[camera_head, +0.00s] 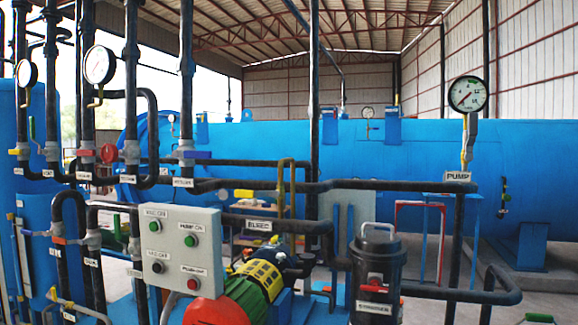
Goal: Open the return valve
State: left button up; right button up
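Neither of my grippers shows in the head view. Several pipe valves with coloured handles stand at the left. A red handle (109,153) sits on a vertical pipe, and a blue lever (197,155) lies level on the pipe to its right. A yellow handle (243,193) is on the horizontal pipe above the BLEED label (259,225). An orange handle (58,240) is on a lower left pipe. Most of the small white labels are too blurred to read, so I cannot tell which valve is the return valve or whether it is open.
A grey control box (180,255) with several buttons stands in front of the pipes. A green and red pump (245,290) and a dark canister (377,270) are low in the middle. A PUMP-labelled gauge (467,94) is at right. A large blue vessel (420,155) fills the background.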

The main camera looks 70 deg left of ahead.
aim_at(185, 154)
jog(key=k+u, duration=0.15)
jog(key=u, duration=2.5)
